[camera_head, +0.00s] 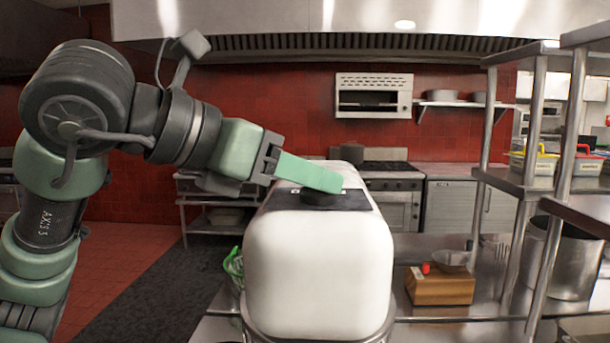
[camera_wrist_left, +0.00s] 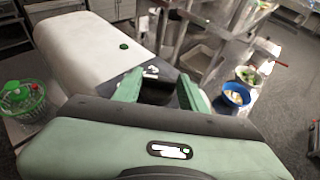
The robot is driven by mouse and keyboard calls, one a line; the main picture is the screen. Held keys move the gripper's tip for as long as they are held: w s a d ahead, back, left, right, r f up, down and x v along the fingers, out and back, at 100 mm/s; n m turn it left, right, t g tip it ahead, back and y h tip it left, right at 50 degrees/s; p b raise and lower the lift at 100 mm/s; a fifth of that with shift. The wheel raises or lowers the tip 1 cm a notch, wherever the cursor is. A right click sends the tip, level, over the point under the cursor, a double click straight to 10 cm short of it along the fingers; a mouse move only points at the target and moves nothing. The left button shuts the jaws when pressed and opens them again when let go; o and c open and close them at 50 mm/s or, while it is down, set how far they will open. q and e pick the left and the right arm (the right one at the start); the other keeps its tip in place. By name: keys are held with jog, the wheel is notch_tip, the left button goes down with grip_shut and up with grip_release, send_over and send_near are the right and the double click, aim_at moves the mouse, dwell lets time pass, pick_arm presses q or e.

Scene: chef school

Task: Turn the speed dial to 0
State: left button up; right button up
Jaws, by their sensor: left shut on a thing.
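A large white rounded machine (camera_head: 318,262) stands in the middle of the head view. On its top lies a dark panel (camera_head: 352,201) with a black round speed dial (camera_head: 320,198). My left gripper (camera_head: 328,180) reaches in from the left with its green fingers down at the dial. In the left wrist view the two green fingers (camera_wrist_left: 158,88) are on either side of the dark dial (camera_wrist_left: 157,92), shut on it. The dial's markings cannot be read. The machine's white body (camera_wrist_left: 85,50) shows beyond, with a green button (camera_wrist_left: 124,46). My right gripper is not in view.
A wooden block (camera_head: 440,288) sits on the steel counter to the right, near a large pot (camera_head: 562,262) and metal shelves (camera_head: 535,186). A green basket (camera_wrist_left: 22,98) is beside the machine. A blue bowl (camera_wrist_left: 235,95) is at right in the wrist view.

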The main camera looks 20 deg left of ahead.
pick_arm(q)
jog(key=o, duration=1.4)
jog(key=b+v, duration=0.1)
jog(key=v, duration=0.7)
jog(key=shift+d+b, duration=0.1)
jog(key=shift+b, duration=0.3)
